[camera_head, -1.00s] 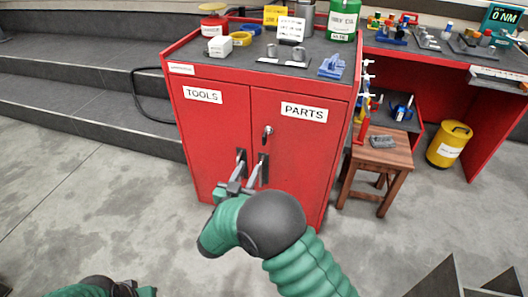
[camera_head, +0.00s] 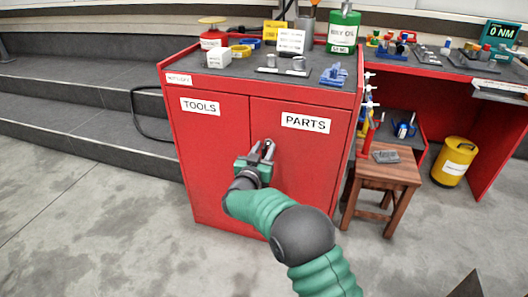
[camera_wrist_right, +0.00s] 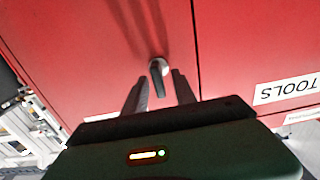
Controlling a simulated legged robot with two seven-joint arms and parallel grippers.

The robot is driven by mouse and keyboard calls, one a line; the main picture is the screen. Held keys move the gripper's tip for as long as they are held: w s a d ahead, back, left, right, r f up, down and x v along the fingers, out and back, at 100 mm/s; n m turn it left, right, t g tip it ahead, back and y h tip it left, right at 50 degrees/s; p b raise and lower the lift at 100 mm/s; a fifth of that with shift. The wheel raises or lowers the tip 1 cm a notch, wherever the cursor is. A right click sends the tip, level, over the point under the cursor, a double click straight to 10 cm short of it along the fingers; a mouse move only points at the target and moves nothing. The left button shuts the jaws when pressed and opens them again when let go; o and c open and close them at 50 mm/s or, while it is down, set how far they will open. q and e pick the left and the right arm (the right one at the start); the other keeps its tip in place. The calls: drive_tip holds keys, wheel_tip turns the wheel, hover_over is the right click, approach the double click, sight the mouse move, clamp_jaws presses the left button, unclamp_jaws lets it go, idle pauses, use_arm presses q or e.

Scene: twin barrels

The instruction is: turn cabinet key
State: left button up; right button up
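The red cabinet (camera_head: 212,150) has a TOOLS door on the left and a PARTS door (camera_head: 310,155) on the right. The key (camera_wrist_right: 158,68) sits in the PARTS door near the seam between the doors. In the head view my right gripper (camera_head: 263,147) covers the lock area and the door handles. In the right wrist view the gripper (camera_wrist_right: 158,84) is open, with its two fingers on either side of the key and the key's grey head near their tips. Contact cannot be told. My left gripper is out of view.
The cabinet top carries a green oil can (camera_head: 343,30), a white box (camera_head: 219,58), and a blue part (camera_head: 334,75). A wooden stool (camera_head: 388,172) and yellow bin (camera_head: 454,160) stand to the right. Grey steps (camera_head: 85,115) lie at the left; the floor in front is clear.

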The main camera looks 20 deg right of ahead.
clamp_jaws()
drive_tip(key=shift+m, duration=0.4)
drive_tip(key=shift+s+d+m+p, duration=0.1)
drive_tip(key=shift+m+p, duration=0.6)
drive_tip(key=shift+m, duration=1.2)
drive_tip(key=m, duration=0.2)
drive_tip(key=shift+s+d+f+m+p, duration=0.1)
drive_tip(key=shift+d+f+m+p, duration=0.05)
drive_tip(key=shift+m+p, duration=0.2)
drive_tip(key=m+b, duration=0.1)
drive_tip(key=m, duration=0.2)
drive_tip(key=m+b, duration=0.1)
drive_tip(key=m, duration=0.3)
drive_tip(key=f+m+b, duration=0.1)
drive_tip(key=m, duration=0.2)
drive_tip(key=shift+s+d+m, duration=0.15)
drive_tip(key=shift+d+m, duration=0.05)
drive_tip(key=shift+m, duration=0.05)
drive_tip(key=shift+f, duration=0.1)
